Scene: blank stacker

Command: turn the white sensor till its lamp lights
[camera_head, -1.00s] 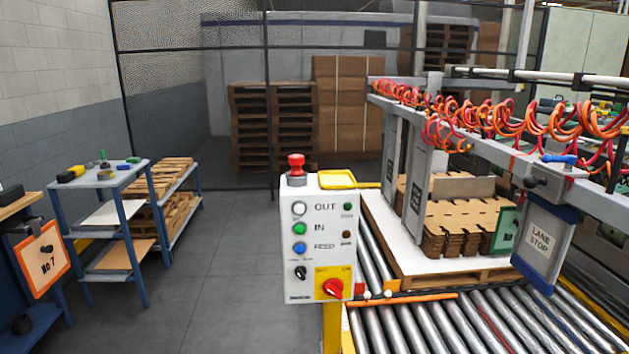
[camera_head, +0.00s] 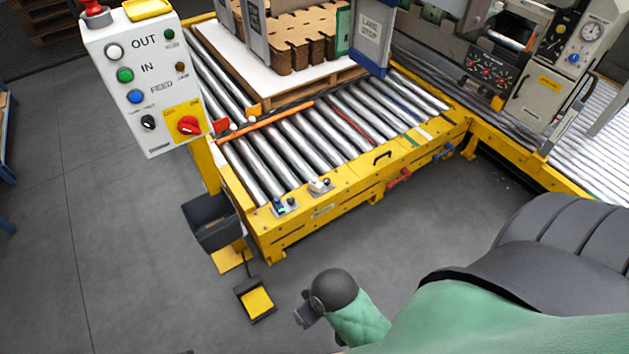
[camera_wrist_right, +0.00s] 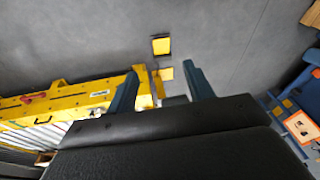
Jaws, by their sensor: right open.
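A small pale, whitish sensor-like block (camera_head: 320,187) sits on the yellow front rail of the roller conveyor. A second small device (camera_head: 285,205), blue and dark with a light plate, sits to its left on the same rail. Both are too small to tell any lamp's state. My right gripper (camera_head: 307,313) is low over the floor in front of the conveyor, apart from both devices. In the right wrist view, its two fingers (camera_wrist_right: 160,70) are spread and empty, with floor and the yellow conveyor frame beyond. My left gripper is not in view.
A white control box (camera_head: 145,75) with buttons stands at the conveyor's left corner. A dark bin (camera_head: 210,222) and a yellow foot pedal (camera_head: 257,301) are below it. Cardboard blanks (camera_head: 290,40) lie on a pallet on the rollers. The grey floor in front is open.

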